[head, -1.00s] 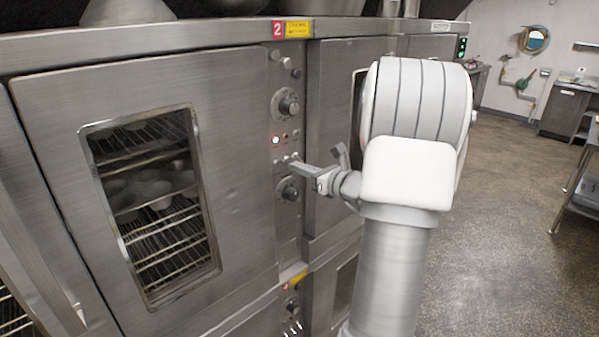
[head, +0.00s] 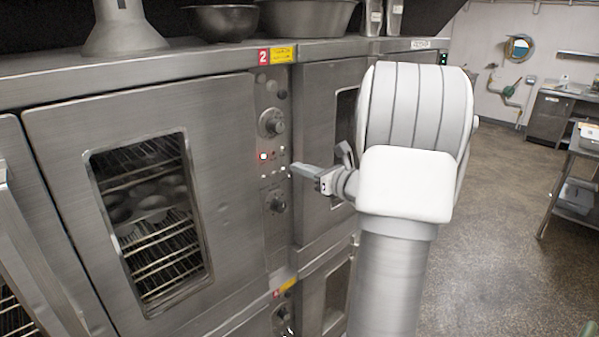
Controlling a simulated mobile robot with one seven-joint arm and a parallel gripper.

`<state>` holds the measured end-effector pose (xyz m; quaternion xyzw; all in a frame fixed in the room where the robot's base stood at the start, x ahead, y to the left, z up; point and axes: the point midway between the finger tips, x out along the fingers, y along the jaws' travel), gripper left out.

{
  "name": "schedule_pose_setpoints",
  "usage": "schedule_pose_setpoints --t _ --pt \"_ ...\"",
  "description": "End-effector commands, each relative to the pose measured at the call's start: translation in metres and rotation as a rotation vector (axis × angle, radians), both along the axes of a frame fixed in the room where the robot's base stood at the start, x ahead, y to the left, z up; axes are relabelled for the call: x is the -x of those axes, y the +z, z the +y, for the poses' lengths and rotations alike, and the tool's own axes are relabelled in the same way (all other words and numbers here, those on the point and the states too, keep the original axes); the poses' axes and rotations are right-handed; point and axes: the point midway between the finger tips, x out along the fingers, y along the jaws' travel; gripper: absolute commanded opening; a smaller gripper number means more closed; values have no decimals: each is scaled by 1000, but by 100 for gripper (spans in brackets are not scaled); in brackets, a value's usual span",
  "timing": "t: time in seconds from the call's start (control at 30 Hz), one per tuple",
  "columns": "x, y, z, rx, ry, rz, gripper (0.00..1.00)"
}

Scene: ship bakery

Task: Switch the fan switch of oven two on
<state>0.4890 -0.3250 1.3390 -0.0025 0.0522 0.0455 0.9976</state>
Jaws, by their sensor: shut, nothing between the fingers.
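Oven two (head: 60,130) carries a red label "2" (head: 263,56) above its narrow control panel (head: 272,235). My gripper (head: 293,168) is shut and empty. Its tip points left at the panel, just right of the switch row; I cannot tell whether it touches the panel.
A second oven unit labelled in yellow (head: 288,285) sits below. Bowls (head: 222,22) and a metal funnel-shaped vessel (head: 120,30) stand on the oven top. A metal table (head: 570,185) is at right. The floor (head: 490,200) between is clear.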

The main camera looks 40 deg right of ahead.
Motion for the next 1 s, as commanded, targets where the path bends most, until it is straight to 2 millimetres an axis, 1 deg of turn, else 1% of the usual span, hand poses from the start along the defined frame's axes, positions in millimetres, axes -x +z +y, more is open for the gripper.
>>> schedule_pose_setpoints --t 0.03,0.1,0.3,0.9,0.97,1.0 --pt "1 6 -1 1 0 -1 0" --pt "1 9 -1 0 1 -1 0" --pt "2 14 -1 0 3 0 0" --pt "2 14 -1 0 3 0 0" --pt "1 13 1 3 9 3 0" --pt "0 12 7 13 22 9 0"
